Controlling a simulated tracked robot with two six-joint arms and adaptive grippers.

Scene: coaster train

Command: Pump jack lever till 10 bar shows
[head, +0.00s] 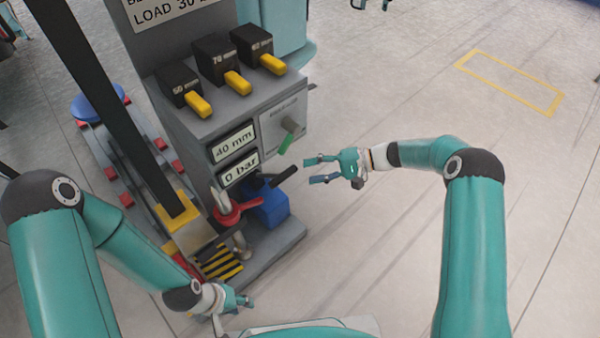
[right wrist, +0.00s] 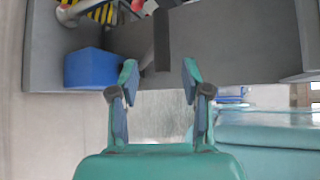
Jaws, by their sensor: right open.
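The grey machine has two readouts: the upper shows 40 mm and the pressure readout (head: 239,170) shows 0 bar. A black bar, which looks like the jack lever (head: 285,176), sticks out to the right above a blue block (head: 270,207). In the right wrist view the black lever (right wrist: 161,42) lies ahead, between the lines of the fingers, and the blue block (right wrist: 91,68) is left of it. My right gripper (head: 314,170) is open and empty, just right of the lever's end, apart from it. My left gripper (head: 242,301) is low by the machine's base; its jaws are unclear.
Beside the lever are a red part (head: 229,211) and, higher, a green handle (head: 286,143) on a grey panel. Several yellow-tipped black blocks (head: 238,82) stand on the ledge above. A track with red pieces runs at left. The floor at right is clear.

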